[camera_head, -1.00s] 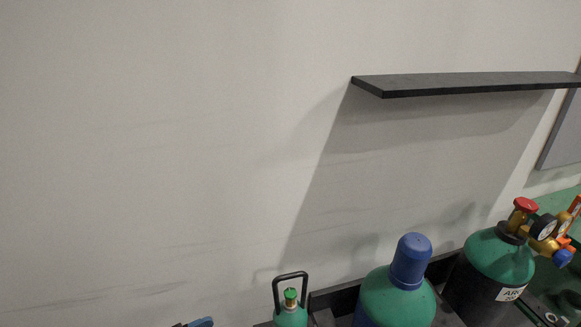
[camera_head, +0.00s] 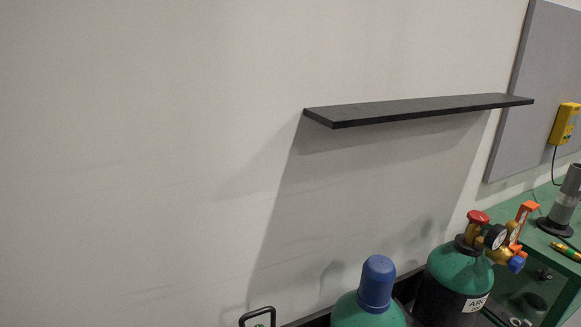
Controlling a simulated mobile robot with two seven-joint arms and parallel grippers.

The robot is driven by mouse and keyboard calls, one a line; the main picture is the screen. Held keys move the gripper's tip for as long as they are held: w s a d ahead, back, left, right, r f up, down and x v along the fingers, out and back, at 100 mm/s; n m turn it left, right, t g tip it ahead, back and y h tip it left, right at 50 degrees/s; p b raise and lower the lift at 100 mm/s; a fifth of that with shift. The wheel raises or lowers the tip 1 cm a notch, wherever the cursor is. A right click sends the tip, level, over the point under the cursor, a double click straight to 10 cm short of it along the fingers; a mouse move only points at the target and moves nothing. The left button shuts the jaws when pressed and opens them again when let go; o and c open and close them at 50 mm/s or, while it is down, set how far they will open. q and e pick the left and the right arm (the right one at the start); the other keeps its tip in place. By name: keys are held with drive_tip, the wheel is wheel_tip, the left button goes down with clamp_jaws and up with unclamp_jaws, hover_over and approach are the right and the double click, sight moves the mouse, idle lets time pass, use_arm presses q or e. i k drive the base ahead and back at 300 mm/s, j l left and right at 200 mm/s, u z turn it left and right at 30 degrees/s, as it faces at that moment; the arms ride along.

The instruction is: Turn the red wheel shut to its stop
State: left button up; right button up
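The red wheel (camera_head: 478,216) sits on top of the brass valve of a green and black gas cylinder (camera_head: 459,267) at the lower right. A gauge with a dark rim (camera_head: 495,237) and a blue knob (camera_head: 516,264) are on the regulator at its right side. The wheel's turn position cannot be told from here. Neither of my grippers shows in the view, and nothing touches the wheel.
A cylinder with a blue cap (camera_head: 377,283) stands left of the wheel's cylinder. A black handle (camera_head: 257,314) shows at the bottom edge. A black shelf (camera_head: 420,111) juts from the wall above. A green bench (camera_head: 545,225) stands at the right.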

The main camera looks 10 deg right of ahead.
sight(477, 217)
drive_tip(key=z, duration=1.4)
drive_tip(key=i+l, duration=0.15)
drive_tip(key=l, duration=0.15)
drive_tip(key=i+l+u, duration=0.1)
drive_tip(key=l, duration=0.25)
drive_tip(key=i+l, duration=0.2)
drive_tip(key=l, duration=0.15)
